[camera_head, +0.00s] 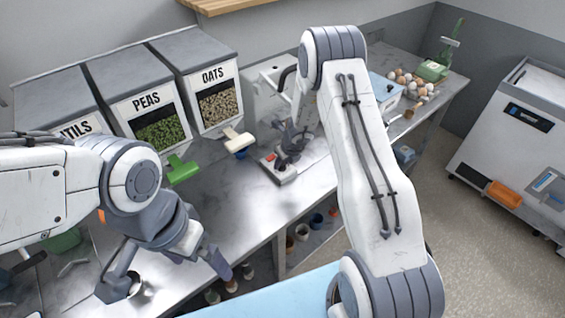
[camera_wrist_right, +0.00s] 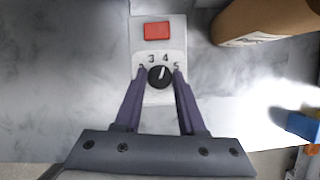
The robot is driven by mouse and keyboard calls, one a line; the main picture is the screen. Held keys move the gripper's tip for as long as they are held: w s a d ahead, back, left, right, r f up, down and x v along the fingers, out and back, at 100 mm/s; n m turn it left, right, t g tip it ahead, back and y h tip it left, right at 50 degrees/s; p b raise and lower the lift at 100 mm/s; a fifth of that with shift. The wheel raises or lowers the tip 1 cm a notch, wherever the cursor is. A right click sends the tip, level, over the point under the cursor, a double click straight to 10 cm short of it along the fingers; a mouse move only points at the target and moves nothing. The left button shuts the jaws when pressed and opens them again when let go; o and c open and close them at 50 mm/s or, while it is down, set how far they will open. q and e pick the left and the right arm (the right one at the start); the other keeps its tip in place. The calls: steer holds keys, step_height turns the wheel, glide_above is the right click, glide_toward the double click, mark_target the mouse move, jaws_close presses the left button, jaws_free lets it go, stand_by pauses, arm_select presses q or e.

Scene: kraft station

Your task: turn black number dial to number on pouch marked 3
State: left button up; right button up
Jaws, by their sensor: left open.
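A black dial (camera_wrist_right: 160,77) sits on a pale panel (camera_wrist_right: 151,100) below a red button (camera_wrist_right: 157,31). The numbers 3, 4 and 5 show around it, and a digit left of 3 is partly covered. The dial's white mark points up and slightly right, near 4. My right gripper (camera_wrist_right: 160,72) has one finger on each side of the dial; I cannot tell whether they press on it. In the head view this gripper (camera_head: 292,148) is over the small device (camera_head: 283,176). I see no pouch marked 3.
Bins of peas (camera_head: 160,130) and oats (camera_head: 218,105) stand along the back of the metal counter. A green scoop (camera_head: 182,170) and a white scoop (camera_head: 238,142) lie before them. A brown object (camera_wrist_right: 262,20) lies right of the panel. Eggs (camera_head: 410,82) are at the far right.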

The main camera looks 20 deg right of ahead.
jaws_close()
steer(key=shift+d+r+n+y+p, duration=0.15)
steer(key=shift+n+y+p, duration=0.25)
steer(key=shift+n+p, duration=0.65)
steer(key=shift+n+g+y+p, duration=0.3)
steer(key=shift+n+y+p, duration=0.1)
steer(key=shift+n+p, duration=0.6)
steer(key=shift+w+n, duration=0.1)
steer(key=shift+n, duration=0.65)
steer(key=shift+n+g+y+p, duration=0.3)
steer(key=shift+n+g+y, duration=0.1)
steer(key=shift+n, duration=0.8)
